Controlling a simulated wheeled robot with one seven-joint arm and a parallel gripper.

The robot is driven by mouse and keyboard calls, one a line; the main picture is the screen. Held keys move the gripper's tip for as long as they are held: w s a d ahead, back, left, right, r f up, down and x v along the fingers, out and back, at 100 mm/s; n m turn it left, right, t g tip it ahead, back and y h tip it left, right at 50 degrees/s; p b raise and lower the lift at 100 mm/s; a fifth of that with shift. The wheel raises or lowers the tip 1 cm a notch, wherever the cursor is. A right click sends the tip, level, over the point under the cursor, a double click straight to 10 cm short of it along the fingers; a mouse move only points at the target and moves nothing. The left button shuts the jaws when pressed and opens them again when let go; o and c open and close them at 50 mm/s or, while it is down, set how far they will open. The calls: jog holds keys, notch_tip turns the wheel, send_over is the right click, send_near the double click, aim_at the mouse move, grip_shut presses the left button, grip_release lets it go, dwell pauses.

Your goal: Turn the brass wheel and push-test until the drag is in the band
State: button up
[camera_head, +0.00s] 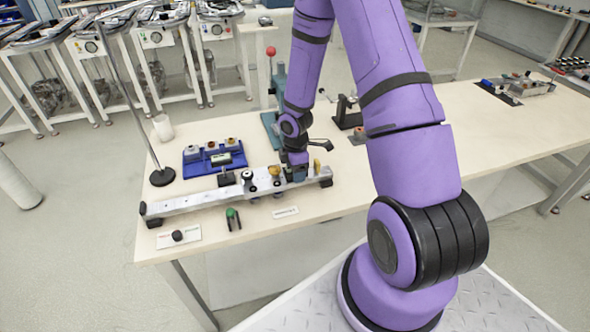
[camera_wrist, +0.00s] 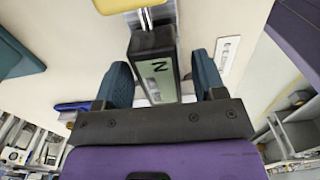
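A pale track (camera_head: 205,197) lies along the bench's front left. A gold-coloured knob (camera_head: 273,171), which looks like the brass wheel, sits on it just left of my gripper (camera_head: 295,174). In the wrist view my gripper (camera_wrist: 162,75) has its two teal fingers either side of a black gauge (camera_wrist: 155,42) marked N. A gap shows between the gauge and the right finger; contact at the left one is unclear. Metal rods lead from the gauge to a yellow pad (camera_wrist: 120,4), perhaps the yellow upright (camera_head: 317,165) on the track. The gauge's reading is not legible.
A blue tray (camera_head: 232,166) with several parts stands behind the track. A black-based pole (camera_head: 162,177) and white cup (camera_head: 163,127) are at left. A green-topped item (camera_head: 231,213) and a label plate (camera_head: 285,212) lie in front. The bench's right middle is clear.

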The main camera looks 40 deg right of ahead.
jog(key=shift+r, duration=0.1)
notch_tip(320, 180, up, 11)
jog(key=shift+f, duration=0.2)
dwell(0.5)
dwell(0.4)
jog(key=s+a+r+m+t+h, duration=0.1)
jog(key=s+a+r+m, duration=0.15)
jog(key=r, duration=0.75)
jog(key=s+a+r+m+t+h, duration=0.15)
jog(key=s+r+m, duration=0.25)
jog(key=r, duration=0.7)
jog(key=s+a+r+m+t+y, duration=0.1)
jog(key=s+a+r+m, duration=0.2)
jog(key=s, duration=0.5)
jog(key=s+a+r+m+t+y, duration=0.1)
jog(key=s+a+r+m, duration=0.2)
jog(key=s+r+m, duration=0.2)
jog(key=s+r, duration=0.3)
jog(key=s, duration=0.1)
jog(key=shift+s+a+r+t, duration=0.15)
jog(key=shift+a+r+t, duration=0.05)
jog(key=shift+r+t, duration=0.15)
